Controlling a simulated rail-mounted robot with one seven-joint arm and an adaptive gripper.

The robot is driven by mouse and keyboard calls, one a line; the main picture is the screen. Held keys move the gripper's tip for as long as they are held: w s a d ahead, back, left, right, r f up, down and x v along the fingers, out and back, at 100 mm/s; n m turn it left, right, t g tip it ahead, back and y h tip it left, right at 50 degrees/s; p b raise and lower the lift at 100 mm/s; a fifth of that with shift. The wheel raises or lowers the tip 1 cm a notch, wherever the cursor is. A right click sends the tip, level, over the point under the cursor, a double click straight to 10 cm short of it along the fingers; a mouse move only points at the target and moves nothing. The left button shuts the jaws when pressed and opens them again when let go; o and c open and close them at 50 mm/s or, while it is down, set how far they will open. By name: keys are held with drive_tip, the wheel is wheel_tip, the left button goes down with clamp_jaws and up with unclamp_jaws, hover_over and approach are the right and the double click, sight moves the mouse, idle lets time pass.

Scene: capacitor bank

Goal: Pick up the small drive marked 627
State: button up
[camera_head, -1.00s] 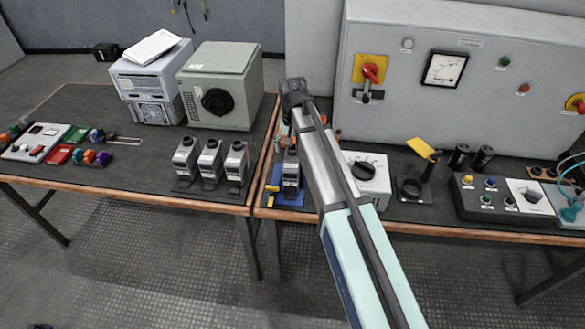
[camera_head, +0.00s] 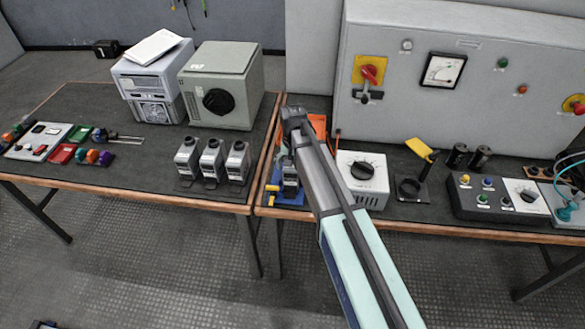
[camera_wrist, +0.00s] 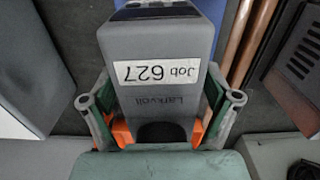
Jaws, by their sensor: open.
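The small grey drive marked 627 (camera_wrist: 165,40) fills the middle of the wrist view, its white "Job 627" label upside down. My gripper (camera_wrist: 162,108) is open, with one finger on each side of the drive's near end. Whether either finger touches it cannot be told. In the head view the drive (camera_head: 290,180) appears to stand on a blue base (camera_head: 287,198) at the left end of the right table, partly hidden by my arm. The gripper's fingers are hidden there.
Three similar drives (camera_head: 212,160) stand on the left table, across the gap. A white dial box (camera_head: 362,178) is just right of my arm. An orange item (camera_head: 318,124) lies behind. A large grey cabinet (camera_head: 440,80) stands at the back right.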

drive_tip(key=shift+c, duration=0.3)
clamp_jaws()
drive_tip(key=shift+r, duration=0.15)
